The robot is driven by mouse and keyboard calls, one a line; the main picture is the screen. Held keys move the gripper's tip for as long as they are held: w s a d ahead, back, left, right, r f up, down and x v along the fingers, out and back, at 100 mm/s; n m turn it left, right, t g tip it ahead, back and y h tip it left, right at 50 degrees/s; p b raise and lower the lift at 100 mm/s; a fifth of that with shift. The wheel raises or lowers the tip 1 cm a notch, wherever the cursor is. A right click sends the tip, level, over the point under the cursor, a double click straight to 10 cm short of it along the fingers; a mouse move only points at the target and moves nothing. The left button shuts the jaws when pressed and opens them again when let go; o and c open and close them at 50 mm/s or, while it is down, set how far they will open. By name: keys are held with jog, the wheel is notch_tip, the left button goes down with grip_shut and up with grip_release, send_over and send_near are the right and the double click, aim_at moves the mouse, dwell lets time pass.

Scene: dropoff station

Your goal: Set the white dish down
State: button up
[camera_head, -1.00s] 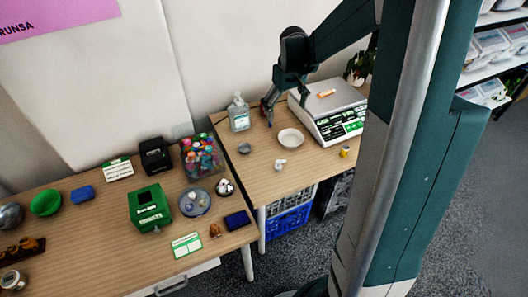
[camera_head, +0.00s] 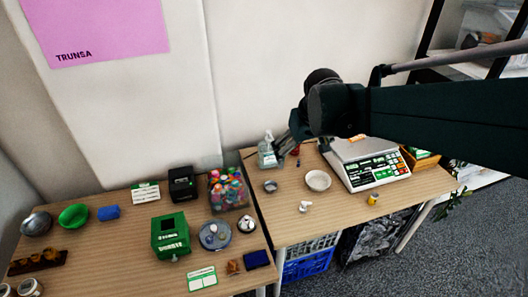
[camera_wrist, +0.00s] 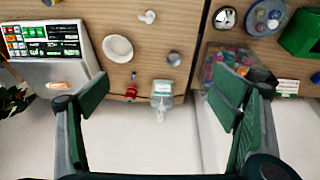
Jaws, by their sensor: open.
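The white dish (camera_head: 318,180) rests on the right-hand wooden table, left of the scale, with nothing in it that I can see. It also shows in the wrist view (camera_wrist: 118,48), upper left of centre. My gripper (camera_wrist: 160,105) is open and empty in the wrist view, its two green fingers wide apart. In the head view, my gripper (camera_head: 288,146) hangs above the back of the right-hand table, behind the dish and apart from it.
A scale (camera_head: 368,165) stands right of the dish. A soap bottle (camera_head: 268,152) and a small grey cup (camera_head: 270,186) stand left of it. A white object (camera_head: 305,206) and a yellow item (camera_head: 373,199) lie in front. A tub of colourful pieces (camera_head: 228,190) stands on the left table.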

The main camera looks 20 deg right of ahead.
jog(key=s+a+t, duration=0.1)
jog(key=s+a, duration=0.4)
jog(key=s, duration=0.3)
jog(key=s+a+r+t, duration=0.1)
jog(key=s+a+t, duration=0.1)
jog(key=s+a, duration=0.3)
jog(key=s, duration=0.3)
jog(key=shift+r+y, duration=0.15)
jog(key=shift+y, duration=0.15)
